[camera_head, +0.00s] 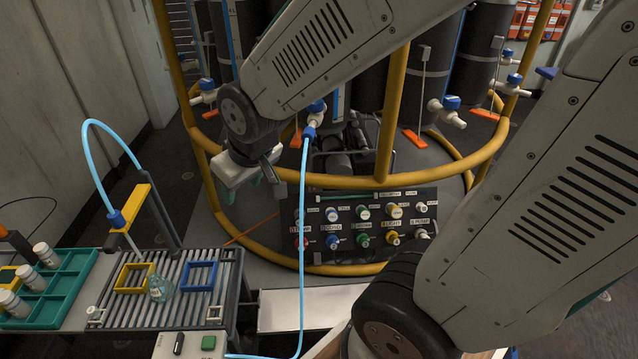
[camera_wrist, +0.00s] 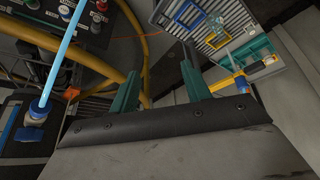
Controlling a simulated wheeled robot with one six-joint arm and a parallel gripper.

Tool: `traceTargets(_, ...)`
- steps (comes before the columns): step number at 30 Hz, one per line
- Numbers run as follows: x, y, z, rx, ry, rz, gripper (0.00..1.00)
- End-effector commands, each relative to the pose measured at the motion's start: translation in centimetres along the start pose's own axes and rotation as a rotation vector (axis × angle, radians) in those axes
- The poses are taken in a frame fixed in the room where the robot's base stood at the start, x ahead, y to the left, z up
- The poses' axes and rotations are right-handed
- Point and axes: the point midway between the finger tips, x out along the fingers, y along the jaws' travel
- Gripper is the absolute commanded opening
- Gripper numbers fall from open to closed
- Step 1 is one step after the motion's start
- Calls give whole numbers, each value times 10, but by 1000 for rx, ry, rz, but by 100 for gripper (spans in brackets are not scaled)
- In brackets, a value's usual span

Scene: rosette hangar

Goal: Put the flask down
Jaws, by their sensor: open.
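A small clear glass flask (camera_head: 160,288) stands on the grey ribbed rack (camera_head: 150,312) at the lower left of the head view. It is between the yellow square frame (camera_head: 134,278) and the blue square frame (camera_head: 199,276), close to the yellow one's right edge. My gripper (camera_head: 251,188) is above and to the right of the rack, well apart from the flask. Its two teal fingers are open with nothing between them, as the wrist view also shows (camera_wrist: 160,68). In the wrist view the rack (camera_wrist: 235,20) is small at the upper right.
A teal tray (camera_head: 68,284) with white-capped vials is left of the rack. A blue hose (camera_head: 302,230) hangs in front of the button panel (camera_head: 365,228). Yellow rails (camera_head: 393,115) surround dark cylinders behind my arm. A second blue hose (camera_head: 95,160) arches over the rack.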

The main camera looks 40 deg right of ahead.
Motion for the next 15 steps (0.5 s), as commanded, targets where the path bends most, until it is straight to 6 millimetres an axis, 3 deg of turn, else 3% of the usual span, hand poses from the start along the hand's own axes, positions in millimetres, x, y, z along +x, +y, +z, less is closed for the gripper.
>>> traceTargets(1, -25, 6, 12, 26, -31, 7, 48)
traceTargets(6, -92, 15, 65, 94, -178, 12, 48)
traceTargets(10, -128, 15, 99, 129, -262, 7, 48)
traceTargets(15, -148, 14, 121, 147, -318, 2, 48)
